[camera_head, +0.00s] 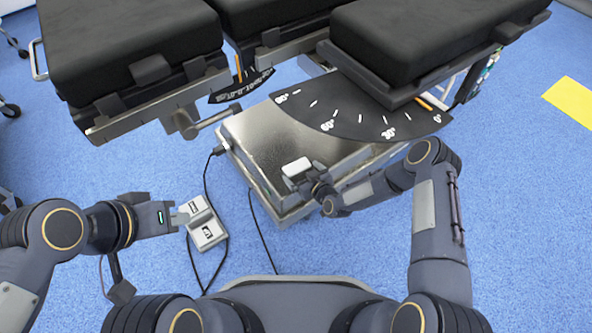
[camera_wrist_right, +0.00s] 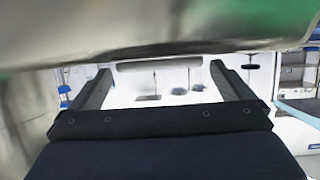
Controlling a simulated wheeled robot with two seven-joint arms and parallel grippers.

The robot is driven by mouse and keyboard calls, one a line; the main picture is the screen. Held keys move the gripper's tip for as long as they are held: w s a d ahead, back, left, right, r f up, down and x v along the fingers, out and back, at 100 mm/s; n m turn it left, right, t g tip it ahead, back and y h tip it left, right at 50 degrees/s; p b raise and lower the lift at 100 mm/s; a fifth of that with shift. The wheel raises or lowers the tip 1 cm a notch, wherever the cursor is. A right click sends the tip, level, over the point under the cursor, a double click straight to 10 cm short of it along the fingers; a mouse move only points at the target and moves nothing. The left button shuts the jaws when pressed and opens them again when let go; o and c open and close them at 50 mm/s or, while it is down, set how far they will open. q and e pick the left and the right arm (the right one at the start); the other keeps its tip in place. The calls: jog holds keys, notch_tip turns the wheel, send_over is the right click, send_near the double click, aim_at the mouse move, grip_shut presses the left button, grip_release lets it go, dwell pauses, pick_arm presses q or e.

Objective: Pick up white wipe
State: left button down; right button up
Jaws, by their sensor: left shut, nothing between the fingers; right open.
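A small white block-like piece (camera_head: 297,168), which looks like the white wipe, shows over the metal base (camera_head: 262,128) under the operating table. My right gripper (camera_head: 308,176) is beside it, low over the base. I cannot tell whether they touch. In the right wrist view the right gripper (camera_wrist_right: 165,82) has its two dark fingers wide apart, with nothing clear between them. A blurred metal surface (camera_wrist_right: 160,35) fills the top of that view. My left gripper (camera_head: 184,216) is shut and empty, beside the grey-white foot pedal (camera_head: 207,236) in the picture.
Black table pads (camera_head: 130,45) and the dark angle-marked plate (camera_head: 350,112) overhang the base. Black cables (camera_head: 262,235) run across the blue floor (camera_head: 520,220). The floor on the right is clear apart from a yellow patch (camera_head: 570,105).

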aim_at(297, 168)
jog(key=shift+b+x, duration=0.3)
jog(key=shift+x, duration=1.05)
jog(key=c, duration=0.7)
